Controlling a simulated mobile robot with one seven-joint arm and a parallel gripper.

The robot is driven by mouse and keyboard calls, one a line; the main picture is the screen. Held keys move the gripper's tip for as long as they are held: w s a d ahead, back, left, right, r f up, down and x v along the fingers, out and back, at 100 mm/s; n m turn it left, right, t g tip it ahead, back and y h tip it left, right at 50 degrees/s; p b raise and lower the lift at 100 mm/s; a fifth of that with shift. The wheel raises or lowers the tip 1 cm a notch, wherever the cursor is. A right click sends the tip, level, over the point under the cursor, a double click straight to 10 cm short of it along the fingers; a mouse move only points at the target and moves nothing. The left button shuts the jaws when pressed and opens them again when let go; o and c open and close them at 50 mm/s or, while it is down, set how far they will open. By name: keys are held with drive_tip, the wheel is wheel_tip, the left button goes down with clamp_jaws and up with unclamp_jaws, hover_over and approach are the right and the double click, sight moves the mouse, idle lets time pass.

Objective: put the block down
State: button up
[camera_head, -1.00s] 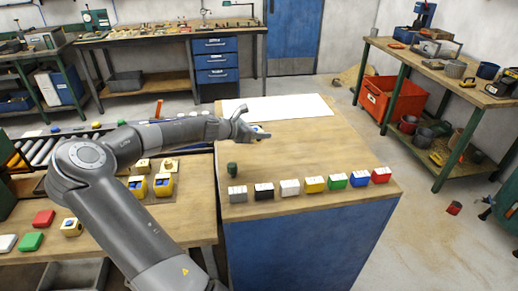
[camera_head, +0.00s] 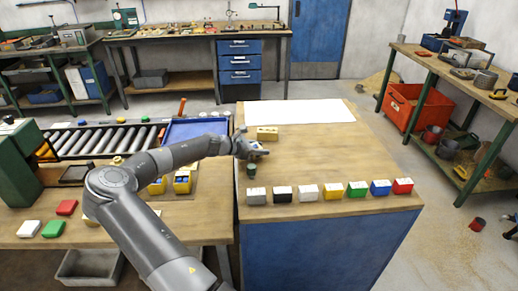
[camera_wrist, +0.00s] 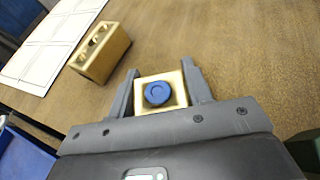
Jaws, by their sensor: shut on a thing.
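My gripper (camera_wrist: 160,88) is shut on a small brass block (camera_wrist: 140,98) with a round blue piece in its top, seen between the two fingers in the wrist view. In the head view my gripper (camera_head: 258,152) is over the left part of the wooden bench top (camera_head: 330,160); the held block is small and mostly hidden there. I cannot tell whether it touches the bench.
Another brass block with holes (camera_wrist: 101,52) stands behind my gripper; it also shows in the head view (camera_head: 267,133). A white sheet (camera_head: 300,110) lies at the back. A dark green cylinder (camera_head: 251,169) and several coloured blocks (camera_head: 332,191) stand in front. The right side is clear.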

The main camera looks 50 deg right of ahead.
idle(0.3)
drive_tip(key=o, duration=1.4)
drive_tip(key=shift+f, duration=0.15)
drive_tip(key=shift+o, duration=0.2)
